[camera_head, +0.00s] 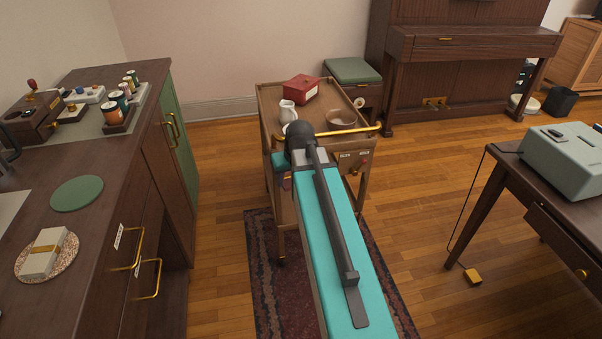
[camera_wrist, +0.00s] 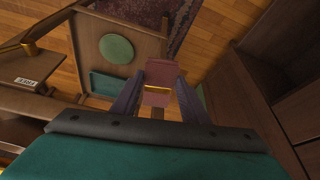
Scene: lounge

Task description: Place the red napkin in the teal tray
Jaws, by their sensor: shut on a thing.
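In the wrist view, the dull red napkin (camera_wrist: 160,72) with a gold band is held between the two fingers of my gripper (camera_wrist: 158,88). The gripper is shut on it. A flat teal rectangle that looks like the teal tray (camera_wrist: 107,85) lies on a wooden shelf, left of the napkin in the picture. The napkin appears above and beside it, not in it.
A green disc (camera_wrist: 116,49) lies on the same shelf. The wooden cart (camera_head: 266,103) carries a red box (camera_head: 301,88), a white jug (camera_head: 288,111) and a bowl (camera_head: 341,117). A brass rail (camera_head: 350,131) edges it. A dark counter (camera_head: 100,190) stands at the left.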

